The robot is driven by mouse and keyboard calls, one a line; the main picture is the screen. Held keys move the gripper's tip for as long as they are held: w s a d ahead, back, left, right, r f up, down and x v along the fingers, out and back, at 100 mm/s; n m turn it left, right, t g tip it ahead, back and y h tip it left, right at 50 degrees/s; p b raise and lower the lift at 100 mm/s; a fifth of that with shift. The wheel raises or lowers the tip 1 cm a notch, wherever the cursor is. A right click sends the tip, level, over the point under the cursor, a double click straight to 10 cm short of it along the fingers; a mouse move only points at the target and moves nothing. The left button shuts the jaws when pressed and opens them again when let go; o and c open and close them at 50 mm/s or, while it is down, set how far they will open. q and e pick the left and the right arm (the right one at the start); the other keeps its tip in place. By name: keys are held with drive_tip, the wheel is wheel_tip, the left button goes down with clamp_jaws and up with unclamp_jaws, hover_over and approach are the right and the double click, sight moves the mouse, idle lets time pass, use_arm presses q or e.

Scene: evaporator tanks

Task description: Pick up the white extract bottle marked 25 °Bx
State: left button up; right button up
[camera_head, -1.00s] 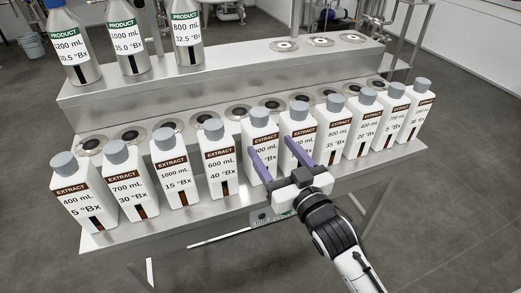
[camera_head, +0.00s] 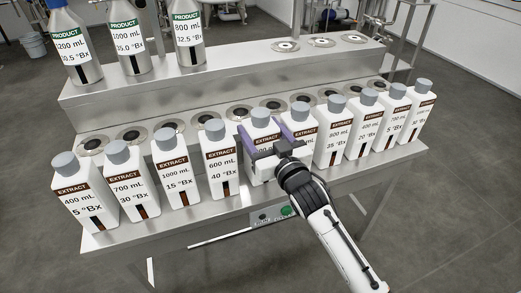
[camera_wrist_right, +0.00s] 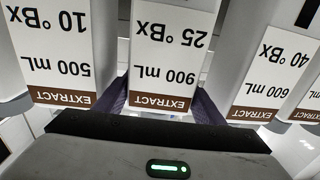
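The white extract bottle marked 25 °Bx, 900 mL (camera_head: 262,124), has a grey cap and a brown EXTRACT band. It stands upright in the row on the steel bench, partly hidden by my right gripper. My right gripper (camera_head: 267,137) is open, with one purple finger on each side of this bottle. In the right wrist view the bottle (camera_wrist_right: 165,60) appears upside down, midway between the spread fingers (camera_wrist_right: 162,106). Its label faces the palm. My left gripper is not in view.
The 600 mL 40 °Bx bottle (camera_head: 217,157) and the 500 mL 10 °Bx bottle (camera_wrist_right: 58,50) stand close on either side. Several more extract bottles line the bench (camera_head: 160,222). Silver product bottles (camera_head: 187,40) stand on the raised shelf behind.

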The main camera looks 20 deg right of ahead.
drive_tip(key=c, duration=1.4)
drive_tip(key=shift+r, duration=0.3)
clamp_jaws()
